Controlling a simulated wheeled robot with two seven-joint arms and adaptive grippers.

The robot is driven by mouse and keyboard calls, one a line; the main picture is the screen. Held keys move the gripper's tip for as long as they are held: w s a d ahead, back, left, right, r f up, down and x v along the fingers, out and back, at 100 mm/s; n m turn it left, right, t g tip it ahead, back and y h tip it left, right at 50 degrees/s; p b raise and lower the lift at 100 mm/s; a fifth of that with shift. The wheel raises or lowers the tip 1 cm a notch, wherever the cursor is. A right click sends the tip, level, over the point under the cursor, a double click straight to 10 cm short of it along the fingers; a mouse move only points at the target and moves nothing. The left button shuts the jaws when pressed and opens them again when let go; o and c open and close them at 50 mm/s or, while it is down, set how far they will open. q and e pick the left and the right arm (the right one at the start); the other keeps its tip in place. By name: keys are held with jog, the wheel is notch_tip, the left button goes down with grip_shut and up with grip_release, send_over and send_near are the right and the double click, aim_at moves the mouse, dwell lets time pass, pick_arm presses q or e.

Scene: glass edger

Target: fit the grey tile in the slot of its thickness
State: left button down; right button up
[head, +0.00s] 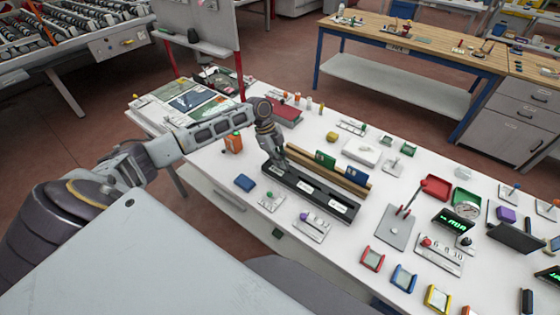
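A long black slotted block (325,208) with white labels lies on the white table. Behind it a wooden rack (342,181) holds a green tile (325,159) and a dark blue tile (357,175). My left gripper (280,167) points down at the left end of the black block, close to the rack's left end. Its fingers are small and grey in this view, and I cannot tell whether they are open or shut. I cannot make out a grey tile apart from the grey fingers. My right gripper is not in view.
A blue block (245,183) and an orange box (233,142) stand left of the black block. Small switch plates (312,227) lie in front. A grey lever plate (397,228) and a red tray (436,188) are to the right. Bare table shows between them.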

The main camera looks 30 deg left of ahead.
pick_arm(q)
jog(key=shift+f, duration=0.2)
jog(key=c, duration=1.6)
grip_release()
jog(key=shift+o, duration=0.2)
jog(key=v, duration=1.2)
jog(key=shift+s, duration=0.1)
